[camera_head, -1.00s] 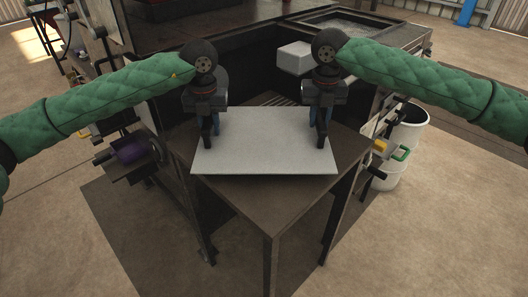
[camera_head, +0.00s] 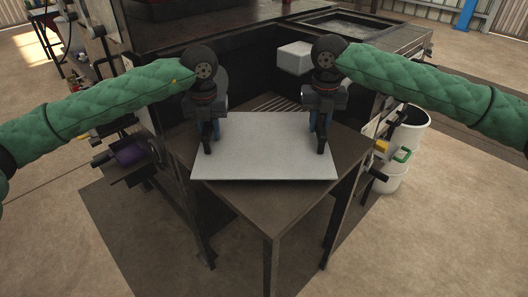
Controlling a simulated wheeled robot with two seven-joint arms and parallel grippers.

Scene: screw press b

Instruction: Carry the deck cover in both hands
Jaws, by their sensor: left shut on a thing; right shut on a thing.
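The deck cover (camera_head: 264,152) is a flat, pale grey rectangular panel over the brown table top, in the middle of the head view. My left gripper (camera_head: 208,150) is shut on the cover near its left edge. My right gripper (camera_head: 321,149) is shut on it near its right edge. The cover looks about level. I cannot tell how far it is above the table. The far edge is partly covered by both grippers.
The brown table (camera_head: 270,212) has bare top in front of the cover. Behind it are a slatted grate (camera_head: 279,103), a white block (camera_head: 295,58) and a dark machine bench. A white bucket (camera_head: 404,150) stands on the right. The floor in front is free.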

